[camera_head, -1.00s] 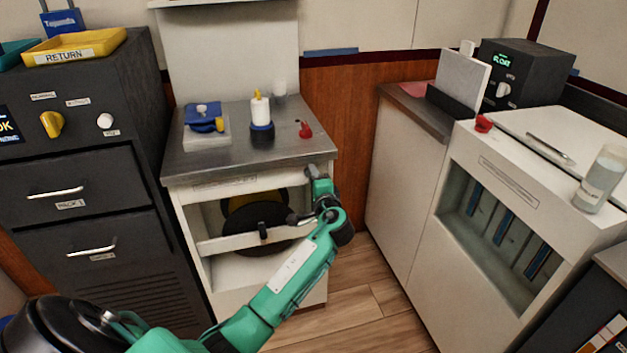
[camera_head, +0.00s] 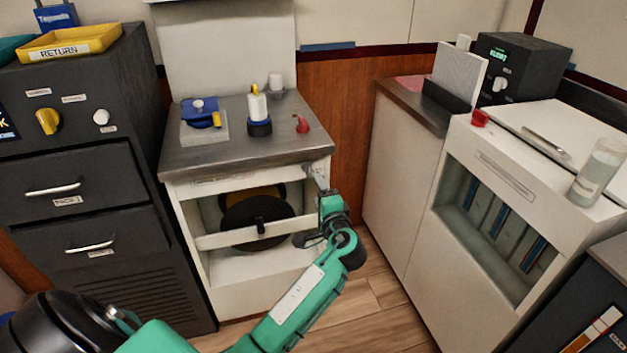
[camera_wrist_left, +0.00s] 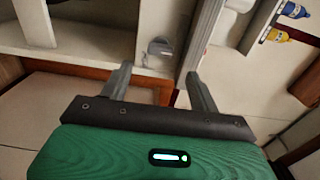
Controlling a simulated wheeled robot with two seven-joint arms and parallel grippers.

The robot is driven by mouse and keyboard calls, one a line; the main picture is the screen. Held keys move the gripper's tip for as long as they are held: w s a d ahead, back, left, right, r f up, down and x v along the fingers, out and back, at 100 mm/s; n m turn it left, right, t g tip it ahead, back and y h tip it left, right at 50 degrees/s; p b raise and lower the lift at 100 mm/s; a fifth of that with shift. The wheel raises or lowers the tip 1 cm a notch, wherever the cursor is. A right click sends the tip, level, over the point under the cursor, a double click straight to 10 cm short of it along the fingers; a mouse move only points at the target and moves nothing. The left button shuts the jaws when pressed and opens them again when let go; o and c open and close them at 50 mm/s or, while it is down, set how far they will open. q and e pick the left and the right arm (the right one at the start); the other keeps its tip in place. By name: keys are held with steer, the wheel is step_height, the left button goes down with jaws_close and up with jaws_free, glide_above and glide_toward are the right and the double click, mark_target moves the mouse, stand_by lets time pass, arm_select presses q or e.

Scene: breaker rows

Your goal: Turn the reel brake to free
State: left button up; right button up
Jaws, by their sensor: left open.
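A dark reel (camera_head: 254,218) sits in the open bay of the white cabinet (camera_head: 180,240) under the steel counter. My right gripper is not in view.
The counter (camera_head: 235,150) holds a blue padlock-like item (camera_head: 200,108), a white bottle (camera_head: 258,106) and a red part (camera_head: 302,125). A dark drawer cabinet (camera_head: 85,175) stands left, a white unit (camera_head: 420,240) right. Wooden floor (camera_head: 375,305) is free between them.

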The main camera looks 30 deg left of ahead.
arm_select(q)
steer(key=shift+v, duration=2.6)
